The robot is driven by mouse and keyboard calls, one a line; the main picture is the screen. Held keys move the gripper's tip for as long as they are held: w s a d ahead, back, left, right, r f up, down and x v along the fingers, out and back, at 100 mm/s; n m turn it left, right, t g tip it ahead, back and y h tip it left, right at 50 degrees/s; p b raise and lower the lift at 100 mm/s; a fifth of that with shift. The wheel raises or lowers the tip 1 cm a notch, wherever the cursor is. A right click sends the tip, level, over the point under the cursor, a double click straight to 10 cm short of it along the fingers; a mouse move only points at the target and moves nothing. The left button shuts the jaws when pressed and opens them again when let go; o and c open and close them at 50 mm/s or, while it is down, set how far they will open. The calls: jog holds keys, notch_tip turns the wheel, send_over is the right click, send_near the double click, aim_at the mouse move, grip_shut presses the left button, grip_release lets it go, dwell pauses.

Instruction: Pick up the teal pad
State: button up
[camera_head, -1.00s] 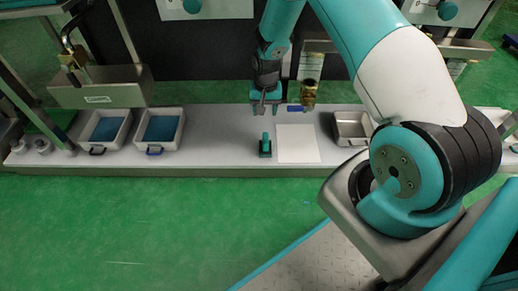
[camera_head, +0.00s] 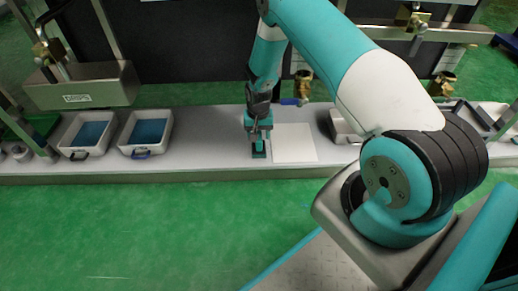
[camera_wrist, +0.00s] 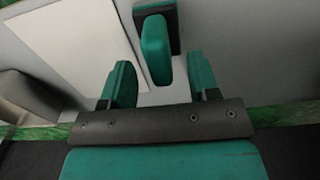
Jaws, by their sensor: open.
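The teal pad is a small block with an upright teal grip on a dark base. It sits on the grey bench top. In the wrist view the pad (camera_wrist: 156,50) stands ahead of my gripper (camera_wrist: 161,82), its near end close to the space between the two teal fingers. The fingers are open, with nothing between them touching. In the head view the pad (camera_head: 259,149) is mostly hidden by my gripper (camera_head: 258,136), which is just above it.
A white sheet (camera_head: 294,143) lies right of the pad. Two white bins (camera_head: 70,150) with blue contents stand at the left. A metal tray (camera_head: 340,128) lies at the right, and brass fittings (camera_head: 302,84) stand behind. The bench front is clear.

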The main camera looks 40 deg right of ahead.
notch_tip(320, 180, down, 4)
jog(key=shift+r+b, duration=0.1)
jog(key=shift+b, duration=0.95)
jog(key=shift+r, duration=0.1)
grip_shut()
notch_tip(320, 180, up, 20)
jog(key=p, duration=1)
